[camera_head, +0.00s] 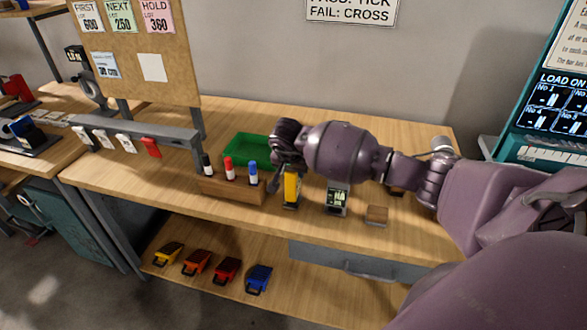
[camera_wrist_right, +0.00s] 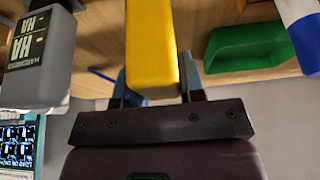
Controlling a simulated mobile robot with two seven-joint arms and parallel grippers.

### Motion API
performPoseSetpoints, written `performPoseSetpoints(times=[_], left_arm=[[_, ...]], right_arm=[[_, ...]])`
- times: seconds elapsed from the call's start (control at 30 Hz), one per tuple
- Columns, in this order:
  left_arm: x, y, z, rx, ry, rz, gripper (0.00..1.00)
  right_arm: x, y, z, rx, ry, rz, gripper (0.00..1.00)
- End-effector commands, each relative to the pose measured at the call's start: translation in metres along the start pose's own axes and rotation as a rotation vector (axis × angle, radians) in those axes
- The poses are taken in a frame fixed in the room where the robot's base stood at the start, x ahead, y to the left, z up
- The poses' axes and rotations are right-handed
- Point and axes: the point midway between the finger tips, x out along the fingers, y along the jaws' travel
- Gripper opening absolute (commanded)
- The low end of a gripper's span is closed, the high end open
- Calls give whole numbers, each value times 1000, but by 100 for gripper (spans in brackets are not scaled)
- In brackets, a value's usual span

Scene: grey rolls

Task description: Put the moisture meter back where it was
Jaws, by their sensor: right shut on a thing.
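The yellow handheld device, which I take to be the moisture meter (camera_head: 291,190), is upright at the front of the bench, just right of the wooden pen block. My right gripper (camera_head: 287,172) reaches down over it from above and is shut on it. In the right wrist view the yellow body (camera_wrist_right: 151,45) sits between the two fingers of the right gripper (camera_wrist_right: 153,88). I cannot tell whether its lower end touches the bench. My left gripper is not in view.
The wooden block (camera_head: 230,190) with black, red and blue markers stands close left. A green tray (camera_head: 247,150) lies behind. Bare bench shows at the front right.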

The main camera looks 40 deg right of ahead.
Motion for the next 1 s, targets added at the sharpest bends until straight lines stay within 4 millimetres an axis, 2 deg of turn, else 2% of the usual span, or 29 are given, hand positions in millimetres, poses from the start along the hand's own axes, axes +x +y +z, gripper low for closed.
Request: performPoseSetpoints(times=[0.03,0.17,0.57,0.67,1.0], left_arm=[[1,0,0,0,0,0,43],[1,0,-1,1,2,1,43],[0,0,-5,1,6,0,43],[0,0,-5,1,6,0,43],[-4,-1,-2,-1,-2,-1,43]], right_arm=[[1,0,0,0,0,0,41],[0,0,0,0,0,0,61],[-6,0,-2,-1,2,-1,62],[-18,-1,-2,-2,4,-3,62],[-83,0,-2,-3,3,-2,62]])
